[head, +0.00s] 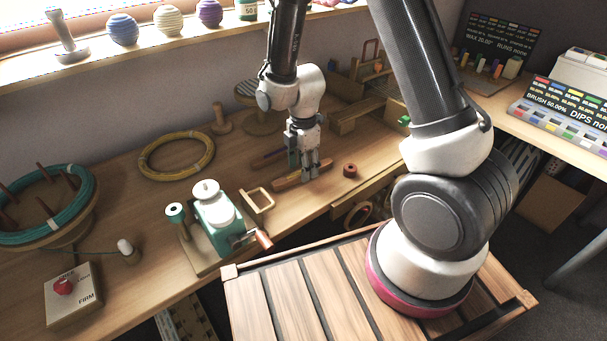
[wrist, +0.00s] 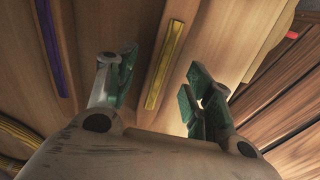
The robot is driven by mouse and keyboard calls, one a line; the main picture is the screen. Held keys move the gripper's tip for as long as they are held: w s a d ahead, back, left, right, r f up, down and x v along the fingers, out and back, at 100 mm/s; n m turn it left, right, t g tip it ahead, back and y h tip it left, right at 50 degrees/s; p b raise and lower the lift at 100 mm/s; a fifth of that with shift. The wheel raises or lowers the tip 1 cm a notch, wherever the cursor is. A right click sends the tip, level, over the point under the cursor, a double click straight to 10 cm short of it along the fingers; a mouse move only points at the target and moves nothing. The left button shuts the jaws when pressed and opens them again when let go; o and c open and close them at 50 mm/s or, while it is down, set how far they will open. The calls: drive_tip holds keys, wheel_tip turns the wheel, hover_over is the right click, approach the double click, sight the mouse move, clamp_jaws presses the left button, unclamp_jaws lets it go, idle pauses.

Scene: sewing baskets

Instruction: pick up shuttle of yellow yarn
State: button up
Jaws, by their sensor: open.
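The shuttle of yellow yarn (wrist: 164,64) is a long narrow wooden piece with a yellow strip along its middle. It lies flat on the wooden bench, and in the wrist view it shows between my open fingers. In the head view the shuttle (head: 289,183) lies under my gripper (head: 309,171), which points down at it and partly covers it. My gripper (wrist: 158,78) is empty in the wrist view. I cannot tell exactly how far the fingertips are above the bench. A similar shuttle with purple yarn (wrist: 52,45) lies parallel, to the left in the wrist view.
A small reddish-brown ring (head: 350,171) lies right of my gripper. A green-and-white winder (head: 214,217) with a crank stands at the front left. A yellow hoop (head: 176,155) lies farther left. Wooden racks (head: 345,118) stand behind. The bench's front edge is close.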

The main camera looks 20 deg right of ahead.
drive_tip(key=shift+f, duration=0.85)
drive_tip(key=c, duration=1.1)
drive_tip(key=shift+c, duration=0.2)
